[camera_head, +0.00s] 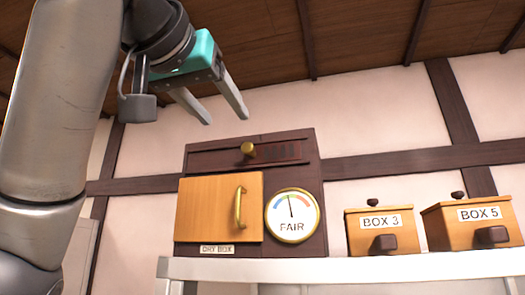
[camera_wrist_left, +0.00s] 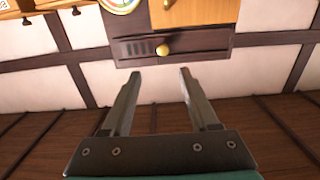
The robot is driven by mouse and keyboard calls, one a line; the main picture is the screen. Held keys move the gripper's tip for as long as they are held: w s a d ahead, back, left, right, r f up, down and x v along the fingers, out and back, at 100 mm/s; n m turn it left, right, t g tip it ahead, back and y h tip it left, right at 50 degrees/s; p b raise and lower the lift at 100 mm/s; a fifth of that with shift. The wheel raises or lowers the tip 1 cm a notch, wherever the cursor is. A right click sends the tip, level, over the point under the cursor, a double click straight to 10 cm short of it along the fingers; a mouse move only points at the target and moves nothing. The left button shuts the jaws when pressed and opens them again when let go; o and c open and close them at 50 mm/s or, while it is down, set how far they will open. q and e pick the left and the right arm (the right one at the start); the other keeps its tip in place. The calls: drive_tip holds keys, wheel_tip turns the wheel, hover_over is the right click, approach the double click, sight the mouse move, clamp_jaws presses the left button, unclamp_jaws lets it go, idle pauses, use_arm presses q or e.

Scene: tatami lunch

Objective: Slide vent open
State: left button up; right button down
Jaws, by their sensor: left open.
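The vent is a dark slotted strip (camera_head: 278,151) along the top of a dark wooden dry box (camera_head: 312,175). A round brass knob (camera_head: 248,149) sits on this strip, left of the visible slots. In the left wrist view the knob (camera_wrist_left: 162,50) shows beyond the fingertips, with the slots (camera_wrist_left: 137,48) beside it. My left gripper (camera_head: 226,120) is open and empty, above and to the left of the knob, apart from it. It also shows open in the left wrist view (camera_wrist_left: 158,72). My right gripper is not in view.
Below the vent are a light wooden door (camera_head: 207,205) with a brass handle (camera_head: 239,208) and a round dial (camera_head: 292,215) reading FAIR. BOX 3 (camera_head: 368,240) and BOX 5 (camera_head: 463,230) stand to the right on a white shelf (camera_head: 350,268). The wall above is clear.

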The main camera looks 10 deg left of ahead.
sight(246, 146)
use_arm(q)
drive_tip(key=w+p, duration=0.6)
drive_tip(key=w, duration=0.8)
drive_tip(key=shift+r, duration=0.2)
drive_tip(key=shift+w, duration=0.35)
drive_tip(key=shift+f, duration=0.1)
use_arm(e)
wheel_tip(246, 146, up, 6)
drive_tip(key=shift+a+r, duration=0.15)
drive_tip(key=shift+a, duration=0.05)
use_arm(q)
drive_tip(key=shift+c, duration=0.2)
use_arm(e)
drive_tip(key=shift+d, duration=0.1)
use_arm(q)
clamp_jaws()
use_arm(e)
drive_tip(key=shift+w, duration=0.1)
use_arm(q)
drive_tip(key=shift+s+a, duration=0.1)
